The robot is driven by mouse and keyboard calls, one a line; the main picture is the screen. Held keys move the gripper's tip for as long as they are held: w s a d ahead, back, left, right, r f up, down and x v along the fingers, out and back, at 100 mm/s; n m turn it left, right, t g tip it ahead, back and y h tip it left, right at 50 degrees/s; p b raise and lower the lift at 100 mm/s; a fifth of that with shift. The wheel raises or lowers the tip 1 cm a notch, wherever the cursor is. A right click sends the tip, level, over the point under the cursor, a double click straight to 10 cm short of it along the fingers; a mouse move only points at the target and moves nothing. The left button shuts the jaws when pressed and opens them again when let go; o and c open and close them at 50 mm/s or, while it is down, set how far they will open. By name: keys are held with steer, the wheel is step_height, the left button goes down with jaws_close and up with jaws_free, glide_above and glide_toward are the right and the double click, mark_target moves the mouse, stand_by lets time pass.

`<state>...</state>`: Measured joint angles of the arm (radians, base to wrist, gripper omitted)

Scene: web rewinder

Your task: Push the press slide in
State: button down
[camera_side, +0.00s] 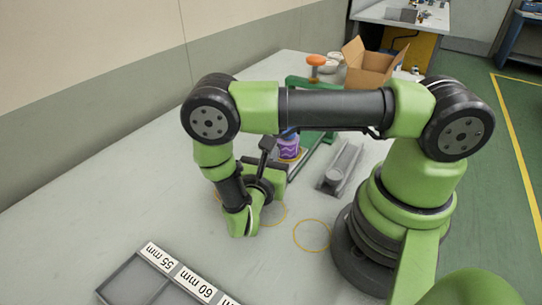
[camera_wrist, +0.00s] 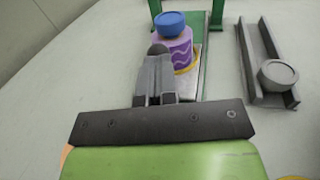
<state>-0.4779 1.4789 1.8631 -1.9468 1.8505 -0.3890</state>
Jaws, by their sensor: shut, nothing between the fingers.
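The press has a green frame (camera_side: 328,137), partly hidden behind my arm in the side view. The press slide (camera_wrist: 188,86) shows as a pale metal plate at the green base in the wrist view. On it stands a purple patterned jar (camera_wrist: 178,50) with a blue cap (camera_wrist: 171,22); the jar also shows in the side view (camera_side: 289,150). My gripper (camera_wrist: 157,52) is shut and empty, its fingers pointing at the jar and slide from the near side. In the wrist view the fingers overlap the jar's left edge; I cannot tell whether they touch it or the slide.
A grey channel (camera_side: 341,168) holding a round grey piece (camera_wrist: 277,75) lies right of the press. A labelled grey tray (camera_side: 140,282) is at the front. An open cardboard box (camera_side: 369,66) and an orange-topped item (camera_side: 316,62) stand behind. The left table is clear.

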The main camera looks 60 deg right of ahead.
mark_target(285, 138)
steer(key=shift+d, duration=2.4)
steer(key=v, duration=1.3)
steer(key=shift+s+a, duration=0.1)
steer(key=shift+a, duration=0.4)
steer(key=x, duration=1.4)
